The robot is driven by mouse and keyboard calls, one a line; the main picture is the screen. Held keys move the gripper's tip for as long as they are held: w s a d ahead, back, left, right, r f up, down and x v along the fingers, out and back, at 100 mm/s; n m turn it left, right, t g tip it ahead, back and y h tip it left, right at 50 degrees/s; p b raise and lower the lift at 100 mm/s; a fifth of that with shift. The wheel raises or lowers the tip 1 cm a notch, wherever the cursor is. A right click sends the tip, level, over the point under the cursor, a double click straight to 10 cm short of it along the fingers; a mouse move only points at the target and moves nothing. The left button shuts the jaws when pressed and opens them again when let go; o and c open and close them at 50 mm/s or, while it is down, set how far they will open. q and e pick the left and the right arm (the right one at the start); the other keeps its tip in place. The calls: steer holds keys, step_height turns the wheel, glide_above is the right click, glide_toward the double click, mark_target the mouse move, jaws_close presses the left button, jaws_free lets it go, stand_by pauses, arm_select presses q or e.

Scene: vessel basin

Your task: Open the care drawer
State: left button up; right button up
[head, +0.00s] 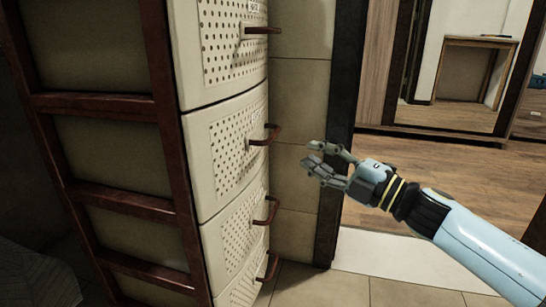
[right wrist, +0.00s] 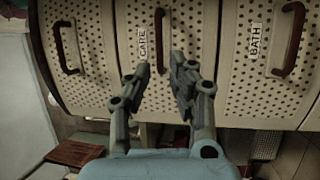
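The care drawer (right wrist: 190,20) is the middle one of three drawer fronts in the right wrist view. It is cream with a perforated panel, a "CARE" label (right wrist: 142,43) and a dark reddish-brown bar handle (right wrist: 160,38). It looks shut. My right gripper (right wrist: 160,70) is open in front of it, its fingertips apart and the handle lying between them in the picture; I see no contact. In the head view my right gripper (head: 325,158) is right of the drawer column, apart from the handles; no care label is readable there. My left gripper is not in view.
The bath drawer (right wrist: 240,85) with its own handle is to the right in the wrist view; another drawer (right wrist: 90,70) is to the left. A dark wooden frame (head: 95,104) stands left of the drawers, and a dark door post (head: 340,130) behind my right gripper. Floor is open at right.

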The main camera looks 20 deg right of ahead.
mark_target(274, 132)
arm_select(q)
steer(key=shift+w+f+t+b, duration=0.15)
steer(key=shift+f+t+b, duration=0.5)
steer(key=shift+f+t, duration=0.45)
arm_select(e)
steer(key=shift+x, duration=5.45)
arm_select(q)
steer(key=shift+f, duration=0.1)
arm_select(e)
jaws_close()
